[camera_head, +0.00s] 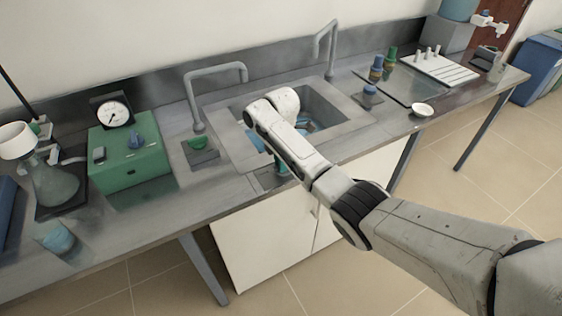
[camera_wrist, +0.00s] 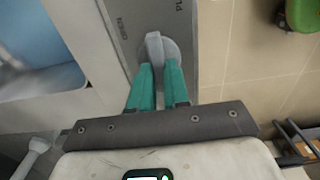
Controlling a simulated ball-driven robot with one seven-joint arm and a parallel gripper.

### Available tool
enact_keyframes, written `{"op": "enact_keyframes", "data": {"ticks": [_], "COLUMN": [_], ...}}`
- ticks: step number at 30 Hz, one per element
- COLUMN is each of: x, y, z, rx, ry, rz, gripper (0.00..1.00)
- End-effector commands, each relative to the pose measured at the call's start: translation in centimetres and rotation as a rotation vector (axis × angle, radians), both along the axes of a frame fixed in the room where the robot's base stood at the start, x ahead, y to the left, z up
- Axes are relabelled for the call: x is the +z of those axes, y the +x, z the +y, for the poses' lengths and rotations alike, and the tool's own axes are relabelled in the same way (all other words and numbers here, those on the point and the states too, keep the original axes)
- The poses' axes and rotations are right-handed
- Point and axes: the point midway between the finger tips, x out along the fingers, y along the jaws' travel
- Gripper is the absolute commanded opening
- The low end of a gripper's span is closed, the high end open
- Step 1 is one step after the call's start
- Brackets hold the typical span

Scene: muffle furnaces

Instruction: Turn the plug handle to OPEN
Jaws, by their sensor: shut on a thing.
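The plug handle (camera_wrist: 154,46) is a grey bar knob on a round base, set in a grey panel in the wrist view. The panel (camera_wrist: 128,14) carries the word OPEN to the left of the knob and part of another word, "PU", at the top right. My gripper (camera_wrist: 158,72) has two teal fingers shut on the near end of the knob. The bar points nearly straight up in the wrist view. In the head view my arm hides the knob, and the teal fingers (camera_head: 281,165) show only partly at the sink's front edge.
The sink (camera_head: 350,122) lies just behind the gripper, with grey taps (camera_head: 215,70) at the back. A green box with a gauge (camera_head: 130,165) and a flask (camera_head: 52,185) stand left. A small white bowl (camera_head: 422,109) sits right.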

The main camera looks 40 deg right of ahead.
Motion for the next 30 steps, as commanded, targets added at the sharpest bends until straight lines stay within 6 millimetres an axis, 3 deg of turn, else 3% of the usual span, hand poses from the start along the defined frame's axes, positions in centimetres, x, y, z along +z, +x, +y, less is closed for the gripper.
{"op": "enact_keyframes", "data": {"ticks": [3,17,30], "x": [0.01,0.07,0.17], "y": [-0.01,0.04,0.28], "z": [0.00,0.03,-0.04], "rx": [0.000,-0.042,-0.364], "ry": [0.000,0.000,0.000], "rz": [0.000,0.001,0.001], "gripper": [0.00,0.00,0.00]}}
